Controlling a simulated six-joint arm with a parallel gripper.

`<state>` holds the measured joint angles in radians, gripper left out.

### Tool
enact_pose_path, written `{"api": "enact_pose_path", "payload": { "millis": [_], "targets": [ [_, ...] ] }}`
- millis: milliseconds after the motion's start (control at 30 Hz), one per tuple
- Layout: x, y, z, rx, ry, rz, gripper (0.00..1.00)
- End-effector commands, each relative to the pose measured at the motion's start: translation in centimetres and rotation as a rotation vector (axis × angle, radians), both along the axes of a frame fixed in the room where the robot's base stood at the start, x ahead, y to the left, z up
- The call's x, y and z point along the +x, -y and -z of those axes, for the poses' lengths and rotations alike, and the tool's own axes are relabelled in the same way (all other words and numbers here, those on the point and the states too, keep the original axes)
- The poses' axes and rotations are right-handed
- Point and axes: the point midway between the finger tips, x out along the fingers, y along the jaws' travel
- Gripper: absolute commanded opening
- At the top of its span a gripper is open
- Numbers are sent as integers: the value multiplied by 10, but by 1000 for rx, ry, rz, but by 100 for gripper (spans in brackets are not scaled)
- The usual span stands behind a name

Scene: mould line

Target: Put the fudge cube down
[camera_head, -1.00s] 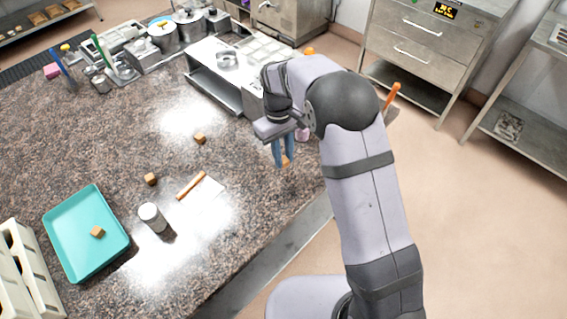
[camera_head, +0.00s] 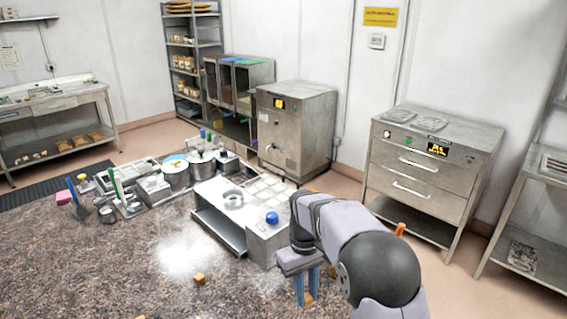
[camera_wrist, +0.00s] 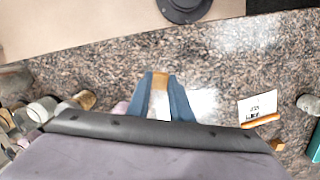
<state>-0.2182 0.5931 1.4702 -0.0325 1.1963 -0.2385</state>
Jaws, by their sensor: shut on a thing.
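My gripper (camera_head: 307,293) has two blue fingers and points down at the right part of the speckled counter (camera_head: 110,260). It is shut on a brown fudge cube (camera_wrist: 160,80), which shows between the fingertips in the wrist view. I cannot tell whether this cube touches the counter. Another brown cube (camera_head: 199,279) sits on the counter to the left of the gripper. In the wrist view a brown cube (camera_wrist: 277,144) lies at the right, near a white card (camera_wrist: 258,104) with an orange stick (camera_wrist: 262,120).
A steel stand (camera_head: 220,232) with a blue knob (camera_head: 272,218) is behind the gripper. Pots (camera_head: 176,174) and tools stand at the back left. A jar (camera_wrist: 308,103) and a teal tray (camera_wrist: 315,146) show at the wrist view's right edge. Open counter lies left of the gripper.

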Motion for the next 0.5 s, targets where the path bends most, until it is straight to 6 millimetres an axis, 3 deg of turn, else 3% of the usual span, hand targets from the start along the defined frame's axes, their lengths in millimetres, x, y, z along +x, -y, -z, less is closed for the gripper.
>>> {"api": "enact_pose_path", "payload": {
  "millis": [100,300,500],
  "targets": [
    [-10,45,18,0,-3,114,0],
    [-38,111,48,0,-3,302,0],
    [-65,149,66,0,-1,430,0]
  ]
}}
